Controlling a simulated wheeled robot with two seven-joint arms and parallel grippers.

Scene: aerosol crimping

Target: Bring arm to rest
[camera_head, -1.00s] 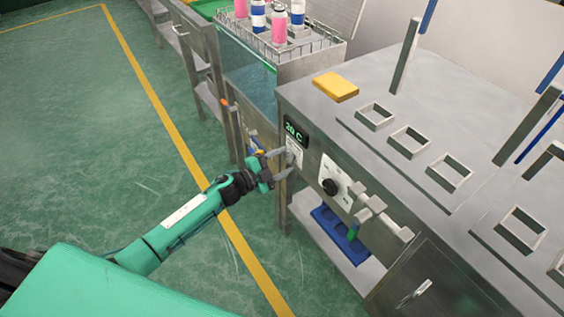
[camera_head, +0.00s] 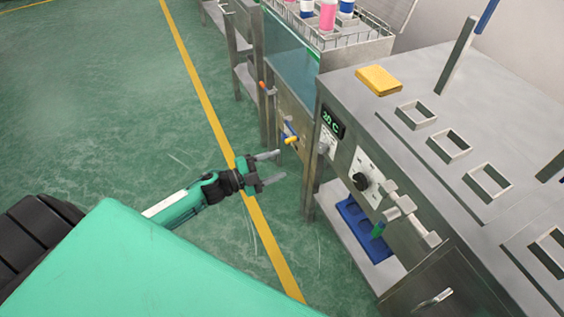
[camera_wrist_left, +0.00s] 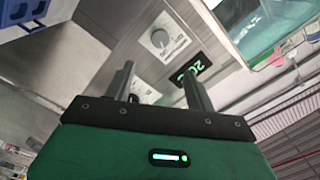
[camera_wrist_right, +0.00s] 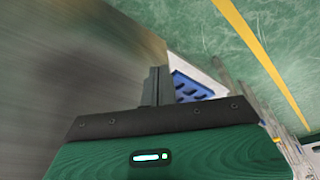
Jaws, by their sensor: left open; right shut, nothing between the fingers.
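My left gripper (camera_head: 273,168) reaches in from the left in the head view. It is open and empty, over the floor in front of the metal workstation (camera_head: 340,88), apart from its front panel. In the left wrist view its two fingers (camera_wrist_left: 160,85) stand apart, with the panel's dial (camera_wrist_left: 160,38) and green temperature display (camera_wrist_left: 197,64) beyond them. My right gripper is outside the head view. In the right wrist view its fingers (camera_wrist_right: 156,85) are together with nothing between them, close to a blurred grey metal surface (camera_wrist_right: 70,70).
The workstation has a black knob (camera_head: 361,181), square openings on top and a yellow block (camera_head: 379,80). A blue tray (camera_head: 362,230) lies on its lower shelf. A wire basket (camera_head: 335,35) with pink and white cans stands behind. Green floor (camera_head: 90,110) is clear at left.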

